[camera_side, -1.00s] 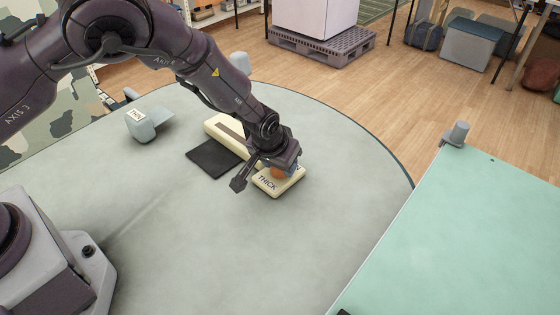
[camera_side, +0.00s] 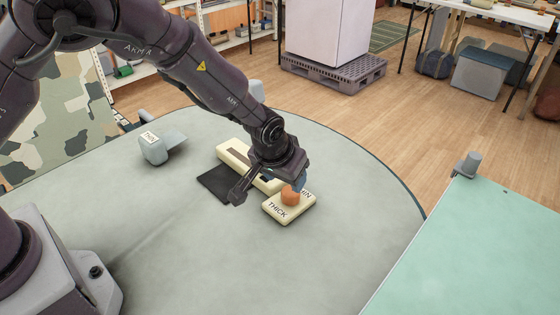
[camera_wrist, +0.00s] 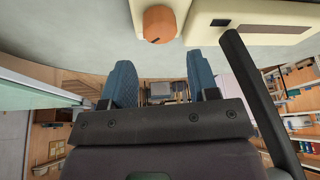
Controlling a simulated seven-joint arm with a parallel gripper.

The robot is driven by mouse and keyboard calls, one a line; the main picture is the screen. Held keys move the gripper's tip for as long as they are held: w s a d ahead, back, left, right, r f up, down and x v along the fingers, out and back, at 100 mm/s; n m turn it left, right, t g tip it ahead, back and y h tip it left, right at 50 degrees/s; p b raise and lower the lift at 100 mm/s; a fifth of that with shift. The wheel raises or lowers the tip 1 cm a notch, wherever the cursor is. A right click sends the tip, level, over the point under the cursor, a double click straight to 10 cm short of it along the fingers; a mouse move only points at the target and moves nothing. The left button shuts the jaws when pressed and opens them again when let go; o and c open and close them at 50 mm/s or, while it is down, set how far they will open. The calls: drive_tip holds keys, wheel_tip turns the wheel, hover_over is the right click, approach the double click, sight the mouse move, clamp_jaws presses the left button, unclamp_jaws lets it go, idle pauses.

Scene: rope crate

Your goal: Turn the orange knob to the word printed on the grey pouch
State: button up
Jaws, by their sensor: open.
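The orange knob (camera_side: 290,196) sits on a cream block (camera_side: 277,213) on the round table. The block carries the word THICK at its near left and a word ending in IN at its right, partly hidden. In the wrist view the knob (camera_wrist: 159,23) shows a small dark mark near its lower edge. My gripper (camera_side: 298,180) is just above and behind the knob; its blue fingers (camera_wrist: 161,82) are apart with nothing between them, and the knob lies beyond their tips. The grey pouch (camera_side: 155,152) stands at the table's left with a white label; its word is too small to read surely.
A cream slotted piece (camera_side: 233,152) lies behind the block, beside a dark square mat (camera_side: 216,184). A green table (camera_side: 475,250) with a small grey fixture (camera_side: 467,165) stands at the right. The round table's front is clear.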

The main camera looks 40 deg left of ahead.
drive_tip(key=v, duration=0.6)
drive_tip(key=shift+r, duration=0.15)
drive_tip(key=s+a+r, duration=0.4)
drive_tip(key=s+r, duration=0.2)
drive_tip(key=s, duration=0.2)
drive_tip(key=s+a+r+m, duration=0.1)
drive_tip(key=s+a+r, duration=0.3)
drive_tip(key=s+r, duration=0.3)
drive_tip(key=s+a+r+m+t, duration=0.1)
drive_tip(key=s+a+r, duration=0.4)
drive_tip(key=s+r, duration=0.2)
drive_tip(key=shift+s+h, duration=0.4)
drive_tip(key=shift+s, duration=0.85)
